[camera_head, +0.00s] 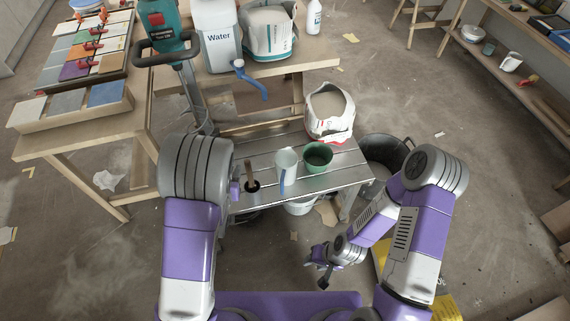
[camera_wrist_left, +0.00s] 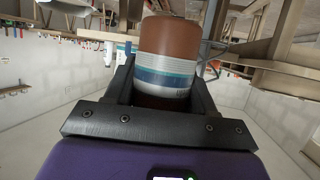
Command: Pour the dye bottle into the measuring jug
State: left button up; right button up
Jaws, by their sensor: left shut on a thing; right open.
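My left gripper (camera_wrist_left: 160,95) is shut on a brown bottle (camera_wrist_left: 168,45) with a blue, teal and white banded label, the dye bottle. One finger lies on each side of it in the left wrist view. In the head view, my left arm hides most of that gripper, and I cannot clearly make out the bottle. A pale jug (camera_head: 286,163) with a blue handle, which looks like the measuring jug, stands upright on the slatted low bench (camera_head: 255,152). It is right of my left arm. My right gripper (camera_head: 319,269) is open and empty, low in front of the bench.
A green cup (camera_head: 318,156) stands close right of the jug. A narrow brown-and-black item (camera_head: 251,175) shows left of it. A white open bag (camera_head: 331,110) stands at the back, and a dark bucket (camera_head: 388,152) is right of the bench. A Water container (camera_head: 217,38) stands on the table behind.

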aim_at(286, 159)
jog(key=i, duration=0.85)
